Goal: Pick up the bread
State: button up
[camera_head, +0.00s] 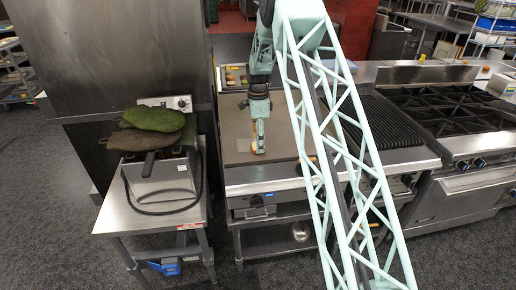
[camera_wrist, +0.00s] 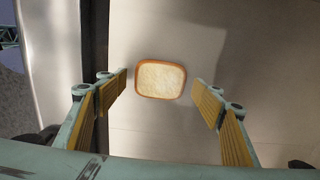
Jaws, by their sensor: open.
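The bread (camera_wrist: 160,80) is a pale slice with a brown crust. In the wrist view it lies flat on a smooth grey surface. My gripper (camera_wrist: 164,92) is open, with one yellow-padded finger at each side of the slice and clear gaps between. The fingers do not touch the bread. In the head view my gripper (camera_head: 259,148) points down over the flat griddle (camera_head: 238,128). A small tan patch shows at its tip, but the bread is mostly hidden there.
A steel side table (camera_head: 165,212) with a fryer and green mitts (camera_head: 153,119) stands left of the griddle. A ribbed grill (camera_head: 385,125) and a burner range (camera_head: 445,110) stand to the right. Small food items (camera_head: 236,76) sit at the griddle's back.

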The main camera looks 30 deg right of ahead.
jog(key=shift+f, duration=0.5)
jog(key=c, duration=0.8)
